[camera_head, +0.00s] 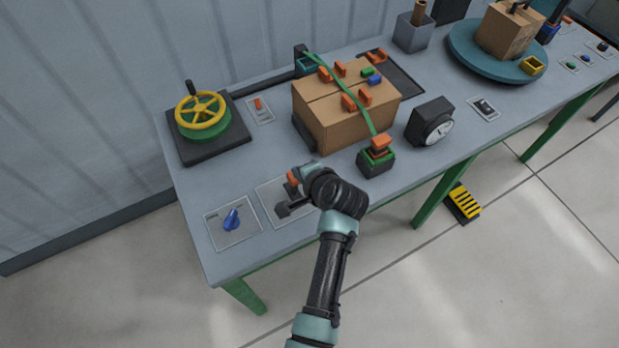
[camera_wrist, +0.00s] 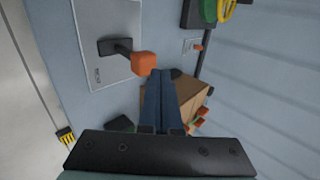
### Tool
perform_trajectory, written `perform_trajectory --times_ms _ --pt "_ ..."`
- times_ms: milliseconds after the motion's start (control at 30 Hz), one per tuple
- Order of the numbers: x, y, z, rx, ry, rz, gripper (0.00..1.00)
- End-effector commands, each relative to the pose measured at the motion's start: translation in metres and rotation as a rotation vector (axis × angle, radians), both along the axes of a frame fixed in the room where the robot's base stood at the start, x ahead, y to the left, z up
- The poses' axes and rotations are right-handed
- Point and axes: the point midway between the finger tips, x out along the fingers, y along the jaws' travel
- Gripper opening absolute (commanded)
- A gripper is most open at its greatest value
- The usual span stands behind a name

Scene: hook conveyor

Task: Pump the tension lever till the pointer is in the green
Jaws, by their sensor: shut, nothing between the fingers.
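The tension lever appears to be the dark lever with an orange knob (camera_head: 292,177) on a light plate (camera_head: 272,203) at the table's front. In the wrist view the orange knob (camera_wrist: 145,63) sits on a dark arm that leans toward my fingers. My gripper (camera_wrist: 162,73) is shut and empty, its fingertips close beside the knob; I cannot tell whether they touch it. In the head view my wrist partly covers the lever. A black gauge with a white dial (camera_head: 437,132) faces the front right; its pointer and any green zone are too small to read.
A cardboard box (camera_head: 330,118) with a green strap (camera_head: 350,100) stands behind my gripper. A blue knob (camera_head: 231,220) is left of the lever, and a yellow handwheel (camera_head: 201,109) stands at the back left.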

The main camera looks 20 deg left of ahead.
Motion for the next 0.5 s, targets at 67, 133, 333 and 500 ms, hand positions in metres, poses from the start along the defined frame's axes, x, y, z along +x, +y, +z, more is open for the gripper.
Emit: perform_trajectory --times_ms 67,133,333,500 --pt "-0.005 -0.007 0.009 -0.001 -0.003 -0.001 0.00" --pt "-0.010 -0.013 0.016 0.000 -0.002 -0.001 0.00" --pt "-0.021 -0.028 0.036 0.000 -0.001 -0.002 0.00" --pt "-0.026 -0.034 0.044 -0.001 0.001 -0.001 0.00"
